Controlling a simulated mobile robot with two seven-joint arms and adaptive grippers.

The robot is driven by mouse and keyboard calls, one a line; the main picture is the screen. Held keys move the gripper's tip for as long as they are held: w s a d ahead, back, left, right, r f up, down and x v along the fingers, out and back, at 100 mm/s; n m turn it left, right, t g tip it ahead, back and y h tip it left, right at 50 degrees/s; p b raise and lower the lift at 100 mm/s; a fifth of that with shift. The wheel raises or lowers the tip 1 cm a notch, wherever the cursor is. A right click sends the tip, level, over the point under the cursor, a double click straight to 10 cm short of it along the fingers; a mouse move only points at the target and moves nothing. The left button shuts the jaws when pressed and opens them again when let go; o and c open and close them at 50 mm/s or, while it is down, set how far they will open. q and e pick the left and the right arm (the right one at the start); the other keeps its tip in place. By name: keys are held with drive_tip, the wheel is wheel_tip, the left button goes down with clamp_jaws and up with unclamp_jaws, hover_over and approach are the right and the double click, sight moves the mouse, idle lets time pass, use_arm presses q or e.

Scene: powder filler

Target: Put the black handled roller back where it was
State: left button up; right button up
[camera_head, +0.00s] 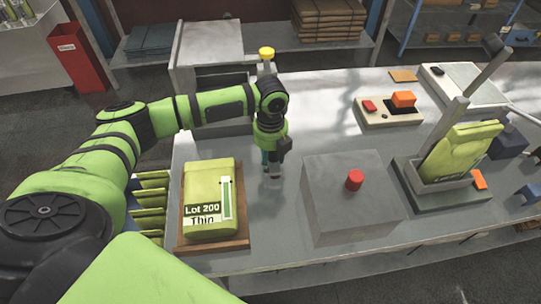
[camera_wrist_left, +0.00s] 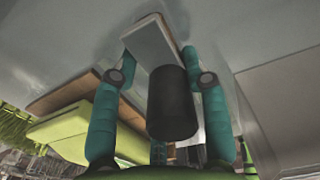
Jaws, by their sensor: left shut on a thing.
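My left gripper (camera_head: 270,165) points down over the grey bench, between the green bag and the grey box. In the left wrist view its two teal fingers (camera_wrist_left: 160,50) are shut on the black handled roller. The roller's black cylindrical part (camera_wrist_left: 172,103) lies toward the camera, and a pale grey block-like part (camera_wrist_left: 158,42) sits between the fingertips. In the head view the wrist and fingers hide most of the roller. I cannot tell whether it touches the bench. My right gripper is not in view.
A green bag (camera_head: 208,196) lies on a brown tray (camera_head: 240,243) left of the gripper. A grey box (camera_head: 345,205) with a red button (camera_head: 355,180) stands close on the right. Another green bag (camera_head: 460,150) leans in a stand further right. Bare bench (camera_head: 270,225) lies in front.

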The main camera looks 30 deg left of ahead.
use_arm(q)
drive_tip(key=shift+f, duration=0.15)
drive_tip(key=o, duration=1)
wheel_tip(320, 180, up, 12)
drive_tip(key=b, duration=0.3)
drive_tip(key=shift+r, duration=0.2)
